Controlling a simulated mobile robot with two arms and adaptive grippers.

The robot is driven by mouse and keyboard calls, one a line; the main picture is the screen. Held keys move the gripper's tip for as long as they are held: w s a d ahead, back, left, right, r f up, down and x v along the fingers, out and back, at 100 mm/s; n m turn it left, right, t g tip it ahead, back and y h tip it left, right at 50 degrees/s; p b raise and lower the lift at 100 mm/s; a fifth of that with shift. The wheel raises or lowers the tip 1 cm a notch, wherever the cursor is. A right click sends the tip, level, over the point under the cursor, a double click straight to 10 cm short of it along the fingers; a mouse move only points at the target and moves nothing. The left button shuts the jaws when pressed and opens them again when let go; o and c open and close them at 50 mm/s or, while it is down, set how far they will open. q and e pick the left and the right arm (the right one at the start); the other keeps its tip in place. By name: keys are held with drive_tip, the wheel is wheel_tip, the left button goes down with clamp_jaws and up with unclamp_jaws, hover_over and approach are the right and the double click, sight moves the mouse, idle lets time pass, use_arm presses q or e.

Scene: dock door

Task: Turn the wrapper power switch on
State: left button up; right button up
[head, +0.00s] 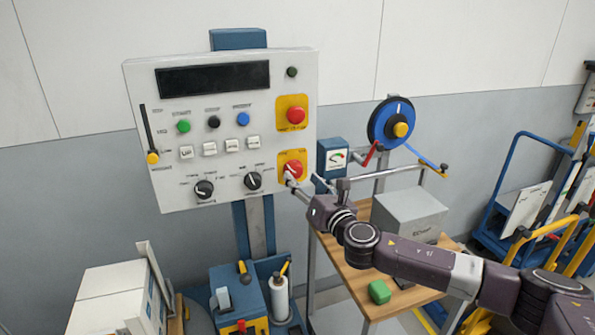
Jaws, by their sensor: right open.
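The wrapper's control panel (228,128) is a light grey box on a blue column. At its lower right is a red knob on a yellow plate (293,167), which looks like the power switch. My right gripper (290,178) is open at the lower part of this knob, its arm coming in from the right. The fingertips are small and partly cover the knob, so I cannot tell whether they touch it or which way it is turned. My left gripper is not in view.
A red button on yellow (296,114) sits above the knob. A blue strap reel (391,124) and a wooden table with a grey box (409,216) stand to the right.

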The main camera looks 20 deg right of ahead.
sight(297, 172)
drive_tip(key=w, duration=0.2)
drive_tip(key=shift+w+a+f, duration=0.1)
drive_tip(key=shift+w, duration=0.55)
drive_tip(key=shift+w+a, duration=0.1)
drive_tip(key=shift+w, duration=0.1)
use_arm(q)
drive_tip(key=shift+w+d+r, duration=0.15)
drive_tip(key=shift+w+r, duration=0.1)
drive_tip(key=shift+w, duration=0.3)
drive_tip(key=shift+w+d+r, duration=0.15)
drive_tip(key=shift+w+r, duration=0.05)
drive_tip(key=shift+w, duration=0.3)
use_arm(e)
drive_tip(key=shift+w, duration=0.1)
drive_tip(key=c, duration=1.2)
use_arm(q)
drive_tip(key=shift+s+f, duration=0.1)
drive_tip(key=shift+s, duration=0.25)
use_arm(e)
drive_tip(key=shift+o, duration=0.2)
